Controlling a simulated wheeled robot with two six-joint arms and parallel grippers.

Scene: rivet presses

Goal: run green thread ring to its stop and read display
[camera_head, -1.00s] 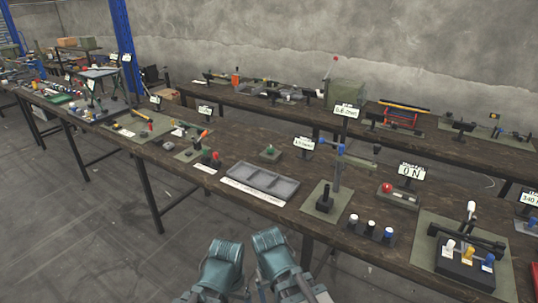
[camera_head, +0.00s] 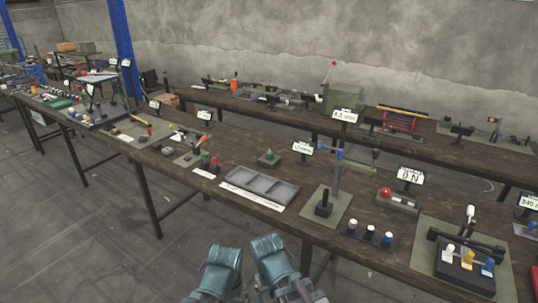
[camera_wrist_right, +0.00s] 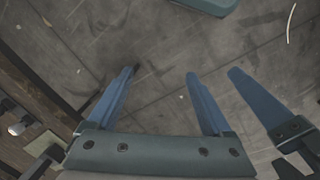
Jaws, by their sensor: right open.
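A small green knob-like piece (camera_head: 268,157) sits on a dark square plate in the middle of the near bench in the head view. I cannot tell whether it is the green thread ring. A small display sign (camera_head: 303,148) stands just right of it, its text too small to read. In the right wrist view my right gripper (camera_wrist_right: 160,73) is open and empty, its two blue fingers apart above the floor. A third blue finger (camera_wrist_right: 250,95) beside it appears to belong to my left gripper; its opening cannot be told. Both hands are away from the bench top.
A grey divided tray (camera_head: 262,187) lies near the bench's front edge. A post stand (camera_head: 323,203), a block with several capped pegs (camera_head: 370,237) and a lever press (camera_head: 466,250) stand to the right. A sign reads 0 N (camera_head: 410,175). Floor before the bench is clear.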

